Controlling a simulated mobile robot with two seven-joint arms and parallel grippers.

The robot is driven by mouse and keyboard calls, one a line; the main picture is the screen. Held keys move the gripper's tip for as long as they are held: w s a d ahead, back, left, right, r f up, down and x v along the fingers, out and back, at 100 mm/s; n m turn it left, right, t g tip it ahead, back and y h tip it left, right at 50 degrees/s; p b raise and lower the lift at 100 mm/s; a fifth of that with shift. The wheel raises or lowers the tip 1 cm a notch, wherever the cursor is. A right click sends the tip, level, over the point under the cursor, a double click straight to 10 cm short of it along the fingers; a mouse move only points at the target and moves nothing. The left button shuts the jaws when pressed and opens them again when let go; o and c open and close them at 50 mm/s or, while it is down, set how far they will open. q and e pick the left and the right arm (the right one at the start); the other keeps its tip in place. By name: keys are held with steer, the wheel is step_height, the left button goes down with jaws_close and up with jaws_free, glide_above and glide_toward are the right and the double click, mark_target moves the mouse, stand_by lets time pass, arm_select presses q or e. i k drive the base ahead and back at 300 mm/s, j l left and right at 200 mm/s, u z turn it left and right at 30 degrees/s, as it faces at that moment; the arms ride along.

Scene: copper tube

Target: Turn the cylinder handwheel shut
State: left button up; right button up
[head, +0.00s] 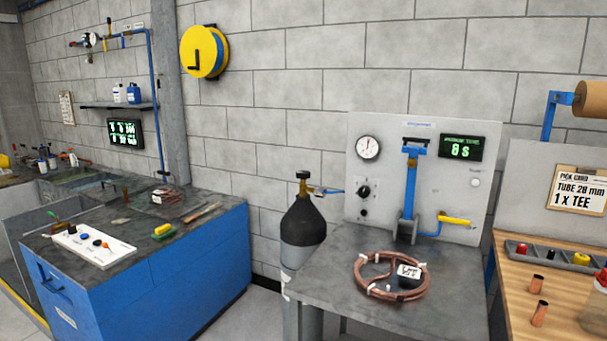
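The gas cylinder (303,232) stands upright on the floor at the left end of the grey test bench. Its shoulder is black and its lower body is light grey. A small dark handwheel (303,175) sits on top of its brass valve (304,187). A blue hose (333,191) runs from the valve to the right, towards the grey panel. Whether the handwheel is open or shut cannot be told. Neither of my grippers shows in the head view.
The grey bench (335,296) holds a coil of copper tube (367,285) with a dark tagged block. The upright panel (486,150) carries a gauge (369,147), a display and a yellow lever (455,220). A blue cabinet (190,264) stands left; floor shows between it and the cylinder.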

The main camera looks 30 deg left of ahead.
mark_target(302, 175)
steer(key=j+z, duration=0.15)
steer(key=z, duration=0.4)
steer(key=j+z, duration=0.3)
steer(key=j, duration=0.25)
steer(key=j+z, duration=0.3)
steer(key=j, duration=0.25)
steer(key=j+z, duration=0.15)
steer(key=j, duration=0.95)
steer(key=k, duration=0.05)
